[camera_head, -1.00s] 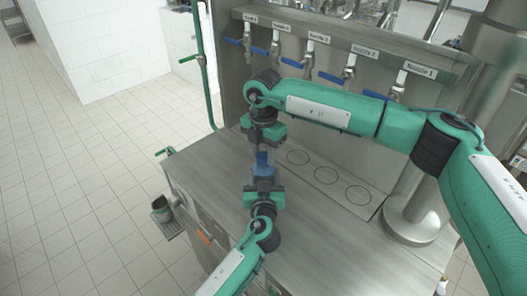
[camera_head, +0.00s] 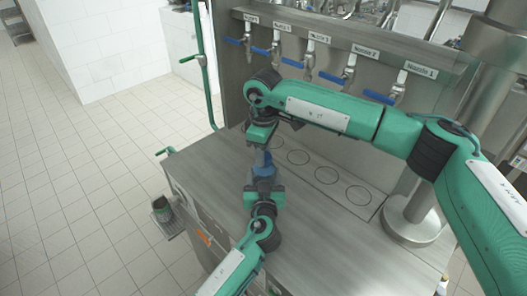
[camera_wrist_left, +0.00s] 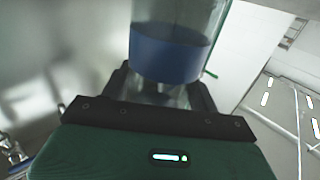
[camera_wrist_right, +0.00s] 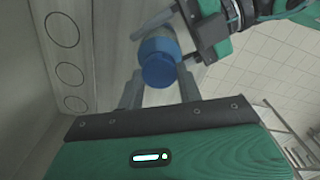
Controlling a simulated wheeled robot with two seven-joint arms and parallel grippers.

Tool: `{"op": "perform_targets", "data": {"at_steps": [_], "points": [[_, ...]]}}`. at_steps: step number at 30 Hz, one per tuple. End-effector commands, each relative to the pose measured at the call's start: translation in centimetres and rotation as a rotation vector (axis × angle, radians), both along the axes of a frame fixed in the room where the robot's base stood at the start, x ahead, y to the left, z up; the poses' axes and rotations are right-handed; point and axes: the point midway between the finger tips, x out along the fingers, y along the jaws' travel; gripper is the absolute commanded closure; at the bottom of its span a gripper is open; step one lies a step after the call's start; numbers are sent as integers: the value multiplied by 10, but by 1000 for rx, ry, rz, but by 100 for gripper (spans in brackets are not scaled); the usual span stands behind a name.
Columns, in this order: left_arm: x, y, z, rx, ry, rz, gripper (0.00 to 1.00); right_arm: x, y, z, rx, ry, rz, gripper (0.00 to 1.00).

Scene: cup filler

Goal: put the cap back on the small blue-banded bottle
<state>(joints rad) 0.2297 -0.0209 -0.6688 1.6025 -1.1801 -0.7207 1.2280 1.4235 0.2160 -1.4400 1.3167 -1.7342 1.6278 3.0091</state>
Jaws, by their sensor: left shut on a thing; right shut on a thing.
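The small blue-banded bottle (camera_head: 264,172) is held by my left gripper (camera_head: 263,186) above the counter. In the left wrist view the bottle (camera_wrist_left: 172,55) shows a broad blue band below clear walls, between the fingers. My right gripper (camera_head: 263,150) comes down from above, tilted, right over the bottle. In the right wrist view a blue cap (camera_wrist_right: 159,68) sits between the fingertips, with my left gripper (camera_wrist_right: 210,25) just beyond. The right gripper is shut on the cap. Whether the cap touches the bottle's neck is hidden.
The steel counter (camera_head: 310,235) is mostly clear around the grippers. Circles on a plate (camera_head: 326,175) lie at the right, under a row of blue-handled nozzles (camera_head: 348,75). A dark cup (camera_head: 161,208) stands on a ledge off the counter's left side.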

Motion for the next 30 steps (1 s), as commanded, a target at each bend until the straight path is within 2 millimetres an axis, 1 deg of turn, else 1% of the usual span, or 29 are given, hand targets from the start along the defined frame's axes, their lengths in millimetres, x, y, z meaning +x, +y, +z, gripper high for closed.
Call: {"op": "perform_targets", "data": {"at_steps": [7, 8, 10, 11, 20, 23, 30], "points": [[0, 0, -2, 1, 3, 0, 100, 1, 0, 1, 1, -3, 0, 85], [0, 0, -2, 1, 3, 0, 100, 1, 0, 1, 1, -3, 0, 58], [0, 0, -2, 1, 3, 0, 100, 0, 0, 1, 2, -2, 1, 45], [0, 0, -2, 1, 3, 0, 100, 0, 0, 1, 2, -2, 1, 42], [0, 0, -2, 1, 3, 0, 100, 0, 0, 2, 1, -1, 2, 42], [0, 0, -2, 1, 3, 0, 100, 0, 0, 9, 1, -1, 2, 42], [0, 0, -2, 1, 3, 0, 100, 0, 1, 40, 2, -2, 2, 42]]}}
